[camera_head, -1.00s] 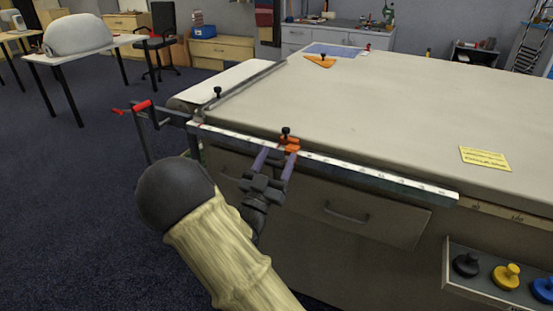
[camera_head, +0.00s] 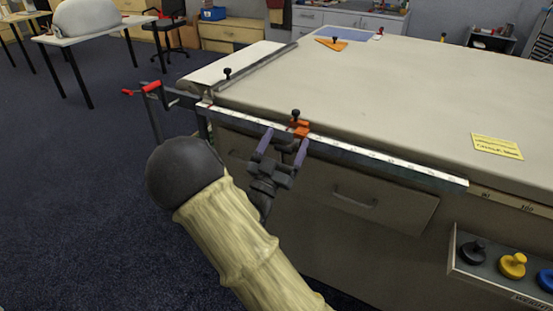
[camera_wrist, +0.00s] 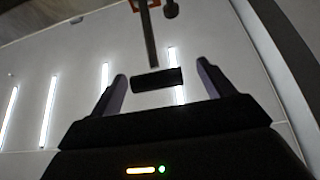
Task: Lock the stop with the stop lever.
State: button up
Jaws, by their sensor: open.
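The orange stop (camera_head: 301,129) sits on the pale measuring rail along the table's near edge, with a black knob (camera_head: 296,113) on top. In the wrist view the orange part (camera_wrist: 146,4) shows only at the top edge. A grey rod runs from it to a dark crosswise handle (camera_wrist: 157,80), which appears to be the stop lever. My gripper (camera_head: 285,140) is open just in front of and below the stop. In the wrist view the handle lies between my two fingers (camera_wrist: 161,78), with a visible gap on each side. The head view hides the lever behind my gripper.
The rail (camera_head: 390,160) runs along the front of the cloth table (camera_head: 400,105). A red-handled crank (camera_head: 151,87) stands at its left end. A tray of coloured knobs (camera_head: 455,255) is at the lower right.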

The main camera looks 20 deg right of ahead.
jog(key=v, duration=1.7)
jog(key=shift+f, duration=0.2)
jog(key=w+d+f+n+g+y, duration=0.25)
jog(key=w+f+g+y, duration=0.45)
jog(key=y, duration=0.6)
jog(key=s+d+r+n+g+y, duration=0.1)
jog(key=s+d+n+g+y, duration=0.2)
jog(key=s, duration=0.6)
jog(key=s+d+r+n+g+y, duration=0.1)
jog(key=s+r+n+g, duration=0.15)
jog(key=s+g, duration=0.45)
notch_tip(320, 180, up, 30)
jog(key=s+t+p, duration=0.1)
jog(key=t+p, duration=0.1)
jog(key=p, duration=2.9)
jog(key=shift+r+n, duration=0.15)
jog(key=shift+n, duration=0.25)
